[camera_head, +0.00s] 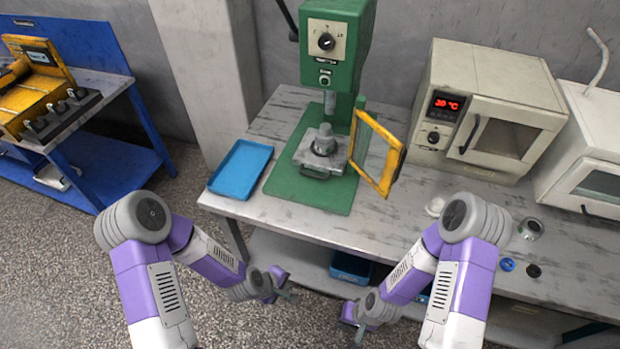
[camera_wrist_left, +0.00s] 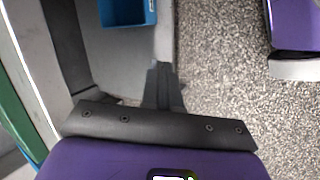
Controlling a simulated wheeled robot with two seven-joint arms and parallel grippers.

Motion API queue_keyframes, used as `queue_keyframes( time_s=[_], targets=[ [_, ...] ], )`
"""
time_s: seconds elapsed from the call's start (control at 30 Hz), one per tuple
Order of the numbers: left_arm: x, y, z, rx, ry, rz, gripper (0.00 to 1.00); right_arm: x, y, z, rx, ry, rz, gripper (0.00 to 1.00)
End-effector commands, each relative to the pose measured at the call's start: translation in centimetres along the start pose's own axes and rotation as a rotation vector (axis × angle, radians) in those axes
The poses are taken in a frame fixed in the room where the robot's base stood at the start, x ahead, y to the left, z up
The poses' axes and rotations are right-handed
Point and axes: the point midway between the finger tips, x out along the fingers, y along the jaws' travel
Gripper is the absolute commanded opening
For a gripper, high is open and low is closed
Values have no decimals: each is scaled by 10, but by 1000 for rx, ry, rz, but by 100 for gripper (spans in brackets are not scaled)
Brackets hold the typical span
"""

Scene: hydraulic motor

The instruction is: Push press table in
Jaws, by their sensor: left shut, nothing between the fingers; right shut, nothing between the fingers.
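The green press (camera_head: 338,45) stands on the workbench in the head view. Its press table (camera_head: 324,160), a grey sliding plate with a front handle, sits on the green base under the ram. A grey metal part (camera_head: 325,140) stands upright on the press table. A yellow-framed guard (camera_head: 376,152) is swung open at the right of the press. My left gripper (camera_head: 284,284) is shut and empty, low in front of the bench edge; its fingers also show in the left wrist view (camera_wrist_left: 162,88). My right gripper (camera_head: 354,322) is in front of the bench, shut and empty.
A blue tray (camera_head: 241,167) lies left of the press base. An oven (camera_head: 490,108) with a red display stands to the right, beside another white device (camera_head: 590,150). Small round parts (camera_head: 508,264) lie at the bench's right front. A blue bin (camera_wrist_left: 127,10) sits on the lower shelf.

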Motion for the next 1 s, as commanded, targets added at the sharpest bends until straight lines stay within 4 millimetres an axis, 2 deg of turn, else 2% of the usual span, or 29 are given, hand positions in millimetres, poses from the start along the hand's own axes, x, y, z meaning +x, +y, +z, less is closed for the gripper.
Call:
queue_keyframes(
  time_s=[0.03,0.2,0.4,0.5,0.6,0.77,0.87,1.0],
  targets=[
    [0,24,-10,-144,29,65,0,4,1,0,0,0,0,0],
    [-15,97,-35,-641,53,275,0,9,3,0,0,0,0,0],
    [-45,163,-61,-1137,-18,503,0,15,6,-1,0,0,0,0],
    [-62,189,-70,-1339,-80,595,0,17,6,-1,0,0,0,0],
    [-76,207,-76,-1492,-141,665,0,18,7,-1,0,0,0,0],
    [-87,222,-82,-1621,-201,717,0,20,7,-1,0,0,0,0],
    [-83,228,-84,-1640,-212,724,0,20,8,-1,0,0,0,0],
    [-66,238,-90,-1640,-211,723,0,23,8,-1,0,0,0,0]
  ],
)
